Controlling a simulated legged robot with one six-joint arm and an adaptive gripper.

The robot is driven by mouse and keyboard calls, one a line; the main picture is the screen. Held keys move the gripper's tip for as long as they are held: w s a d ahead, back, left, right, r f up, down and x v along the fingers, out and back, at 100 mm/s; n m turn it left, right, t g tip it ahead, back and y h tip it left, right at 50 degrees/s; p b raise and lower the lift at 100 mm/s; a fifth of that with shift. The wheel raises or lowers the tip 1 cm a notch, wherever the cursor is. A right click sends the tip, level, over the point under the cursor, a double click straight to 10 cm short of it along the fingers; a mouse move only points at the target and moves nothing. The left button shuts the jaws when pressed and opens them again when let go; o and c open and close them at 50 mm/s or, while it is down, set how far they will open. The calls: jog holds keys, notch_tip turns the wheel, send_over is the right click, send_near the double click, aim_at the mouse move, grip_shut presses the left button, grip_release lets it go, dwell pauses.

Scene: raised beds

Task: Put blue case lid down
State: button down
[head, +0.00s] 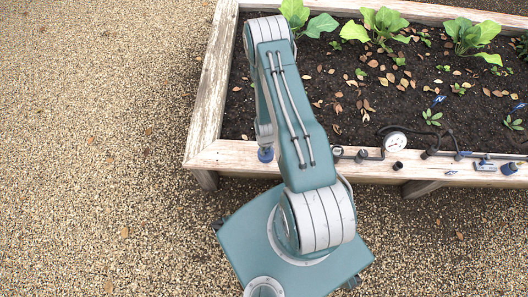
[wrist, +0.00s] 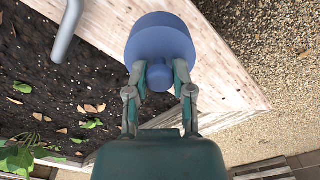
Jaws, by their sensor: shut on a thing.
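The blue lid (wrist: 161,38) is a round blue disc with a small knob (wrist: 159,76) on the side facing my gripper. My gripper (wrist: 160,78) is shut on the knob, one finger on each side. In the wrist view the lid lies over the pale wooden rim of the raised bed, close to its corner. In the head view only a small blue part of the lid (head: 266,154) shows below my gripper, at the bed's front left corner. I cannot tell whether it touches the wood. No case clearly shows.
The wooden rim (head: 240,160) runs round dark soil with leafy plants (head: 380,24). A pressure gauge (head: 395,142), dark fittings and blue-capped parts (head: 509,168) lie along the front rim to the right. A grey tube (wrist: 67,30) stands near the lid. Gravel (head: 90,150) is open at left.

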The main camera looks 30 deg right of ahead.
jog(key=shift+w+a+f, duration=0.1)
jog(key=shift+w+f, duration=0.15)
jog(key=shift+f, duration=0.1)
jog(key=shift+w+f, duration=0.2)
jog(key=shift+f, duration=1.55)
jog(key=shift+c, duration=2.4)
grip_release()
jog(key=shift+f, duration=0.1)
